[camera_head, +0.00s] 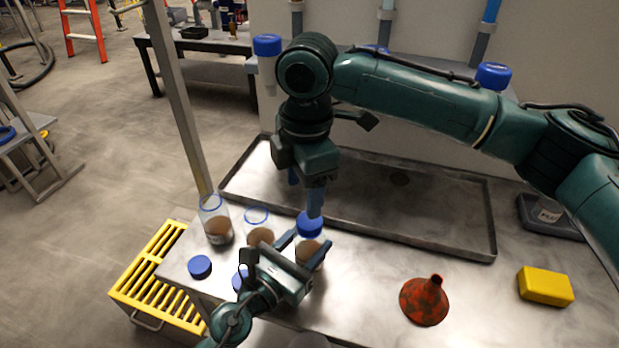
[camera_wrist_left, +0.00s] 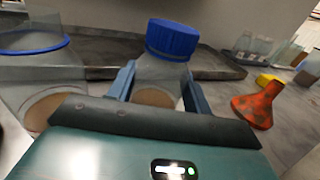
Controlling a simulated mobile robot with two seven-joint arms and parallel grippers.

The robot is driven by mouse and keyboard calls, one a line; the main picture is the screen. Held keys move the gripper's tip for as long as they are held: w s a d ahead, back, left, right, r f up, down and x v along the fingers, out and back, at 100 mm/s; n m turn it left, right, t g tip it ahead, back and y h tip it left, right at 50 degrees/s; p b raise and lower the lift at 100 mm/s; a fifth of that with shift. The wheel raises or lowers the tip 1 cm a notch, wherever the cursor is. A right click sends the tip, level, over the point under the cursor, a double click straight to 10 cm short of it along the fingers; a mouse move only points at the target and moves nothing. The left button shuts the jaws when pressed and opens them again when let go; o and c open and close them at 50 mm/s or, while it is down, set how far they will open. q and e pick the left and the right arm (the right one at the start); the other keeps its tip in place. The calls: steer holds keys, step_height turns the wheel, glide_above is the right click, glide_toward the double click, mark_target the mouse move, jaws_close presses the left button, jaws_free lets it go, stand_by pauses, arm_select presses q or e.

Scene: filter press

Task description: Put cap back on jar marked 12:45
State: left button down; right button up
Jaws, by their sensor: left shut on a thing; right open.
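My left gripper (camera_head: 302,249) is shut on a clear jar (camera_head: 309,254) with brown contents. In the left wrist view, the jar (camera_wrist_left: 155,96) stands upright between the fingers. A blue cap (camera_head: 309,224) sits on its mouth; the cap (camera_wrist_left: 172,39) looks roughly level there. My right gripper (camera_head: 304,192) is open and points down just above the cap; I cannot tell if it touches it. Two jars without caps, a left one (camera_head: 217,229) and a middle one (camera_head: 260,235), stand to the left. No time marking is readable.
Loose blue caps, one (camera_head: 200,267) in the open and one (camera_head: 239,279) partly behind my left gripper, lie near the front edge. A metal tray (camera_head: 440,242) lies behind. An orange funnel (camera_head: 424,302) and yellow block (camera_head: 545,286) are at right. A yellow grate (camera_head: 150,275) is left.

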steer(key=n, duration=0.3)
steer(key=d+n, duration=0.1)
steer(key=n, duration=0.1)
steer(key=shift+w+r, duration=0.2)
steer(key=shift+r, duration=0.2)
steer(key=shift+f, duration=4)
steer(key=c, duration=1)
steer(key=m, duration=1.1)
steer(key=shift+m, duration=0.3)
steer(key=o, duration=1.1)
steer(key=shift+r, duration=0.1)
